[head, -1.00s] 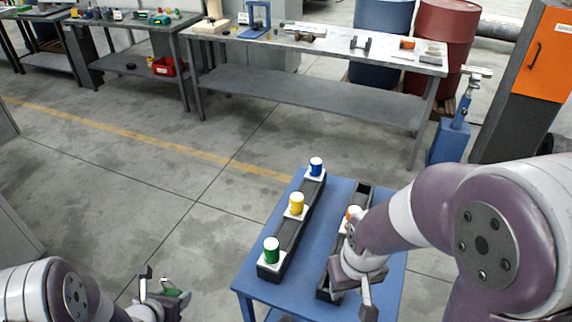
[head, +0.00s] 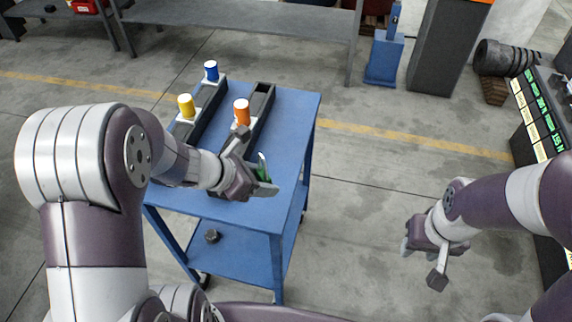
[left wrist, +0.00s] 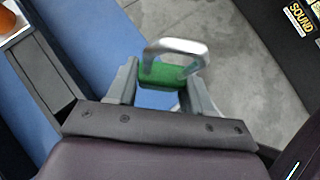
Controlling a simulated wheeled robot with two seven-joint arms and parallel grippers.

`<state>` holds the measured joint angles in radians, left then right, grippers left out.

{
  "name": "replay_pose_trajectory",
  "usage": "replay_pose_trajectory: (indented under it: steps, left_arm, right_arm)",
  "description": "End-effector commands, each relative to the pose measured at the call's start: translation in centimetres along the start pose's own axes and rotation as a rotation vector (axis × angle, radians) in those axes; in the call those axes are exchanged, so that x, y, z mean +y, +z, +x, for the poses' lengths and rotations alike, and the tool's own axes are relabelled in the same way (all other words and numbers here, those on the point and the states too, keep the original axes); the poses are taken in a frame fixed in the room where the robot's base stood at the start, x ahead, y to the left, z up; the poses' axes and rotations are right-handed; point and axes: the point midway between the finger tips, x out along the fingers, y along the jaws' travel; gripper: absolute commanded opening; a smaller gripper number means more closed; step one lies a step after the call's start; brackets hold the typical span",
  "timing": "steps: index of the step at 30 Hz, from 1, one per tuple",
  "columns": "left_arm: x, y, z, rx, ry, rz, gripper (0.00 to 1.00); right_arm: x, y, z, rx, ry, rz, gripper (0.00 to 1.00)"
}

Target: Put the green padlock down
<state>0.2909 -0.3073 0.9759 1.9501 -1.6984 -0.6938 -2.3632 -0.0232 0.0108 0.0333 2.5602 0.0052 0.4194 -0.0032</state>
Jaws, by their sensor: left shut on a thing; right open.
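My left gripper (head: 262,182) is shut on the green padlock (head: 264,172), over the right part of the blue table (head: 292,130). In the left wrist view the padlock's green body (left wrist: 165,75) is between the two fingers, and its silver shackle (left wrist: 176,46) points away from the palm. The gap between padlock and tabletop is hard to judge. My right gripper (head: 425,260) is open and empty, off to the right of the table above the floor.
Two black racks stand on the table. The left one carries a blue can (head: 211,71) and a yellow can (head: 186,106); the right rack (head: 262,102) carries an orange can (head: 242,112). The tabletop right of the racks is clear. My left arm hides the near left part.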

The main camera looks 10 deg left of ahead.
Motion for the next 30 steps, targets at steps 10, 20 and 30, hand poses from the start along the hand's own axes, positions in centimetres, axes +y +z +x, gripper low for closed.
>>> replay_pose_trajectory:
  steps: [10, 20, 30]
  left_arm:
    - [5.9, 0.9, 8.2, 0.001, -0.001, -0.001, 0.24]
    - [6.5, -1.7, 11.7, 0.000, 0.000, 0.000, 0.24]
    - [6.5, -2.1, 12.1, -0.001, 0.001, 0.001, 0.24]
  right_arm:
    - [0.0, 0.0, 0.3, 0.001, 0.000, 0.000, 0.43]
    - [0.0, 0.1, 0.6, 0.000, 0.000, 0.000, 0.43]
    - [0.0, 0.1, 1.0, 0.000, 0.000, 0.000, 0.43]
